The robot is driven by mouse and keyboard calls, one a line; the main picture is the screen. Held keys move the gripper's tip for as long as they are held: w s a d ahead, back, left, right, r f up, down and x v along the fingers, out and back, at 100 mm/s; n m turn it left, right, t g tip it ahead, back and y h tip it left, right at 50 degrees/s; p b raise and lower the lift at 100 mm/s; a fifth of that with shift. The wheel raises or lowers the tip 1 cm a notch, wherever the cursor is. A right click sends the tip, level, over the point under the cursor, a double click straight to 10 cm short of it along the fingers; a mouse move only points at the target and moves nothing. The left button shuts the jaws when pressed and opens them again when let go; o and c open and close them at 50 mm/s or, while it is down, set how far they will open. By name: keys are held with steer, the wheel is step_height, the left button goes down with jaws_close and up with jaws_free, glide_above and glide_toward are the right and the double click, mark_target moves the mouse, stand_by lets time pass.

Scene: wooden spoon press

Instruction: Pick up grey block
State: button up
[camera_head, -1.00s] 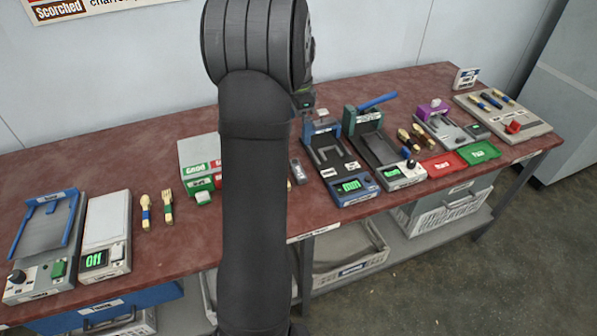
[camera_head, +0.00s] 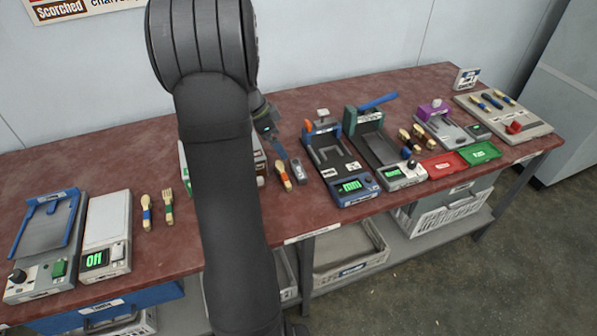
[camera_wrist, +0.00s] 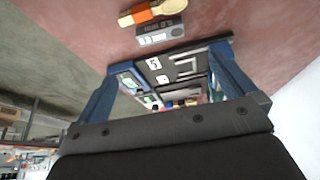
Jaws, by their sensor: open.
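A small grey block (camera_head: 297,171) with a dark face lies on the red-brown table, just right of a wooden utensil with an orange band (camera_head: 283,176). In the wrist view the grey block (camera_wrist: 161,33) is near the top, beside the same orange-banded utensil (camera_wrist: 153,12). My gripper (camera_wrist: 166,62) is open, with its two blue fingers apart and no block held between them. In the head view my gripper (camera_head: 270,128) is partly hidden by my arm, above and left of the block.
A blue-framed press (camera_head: 340,165) stands right of the block, with a green-framed press (camera_head: 380,150) beyond it. Red (camera_head: 444,165) and green (camera_head: 479,153) trays lie farther right. Bare table (camera_head: 120,150) shows at the left back.

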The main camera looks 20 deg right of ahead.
glide_above(298, 169)
steer(key=a, duration=0.3)
step_height(298, 169, down, 9)
steer(key=shift+w+d+r, duration=0.1)
steer(key=shift+w, duration=0.05)
steer(key=shift+x, duration=2.7)
steer(key=shift+d+r, duration=0.1)
steer(key=shift+d, duration=0.05)
steer(key=c, duration=0.9)
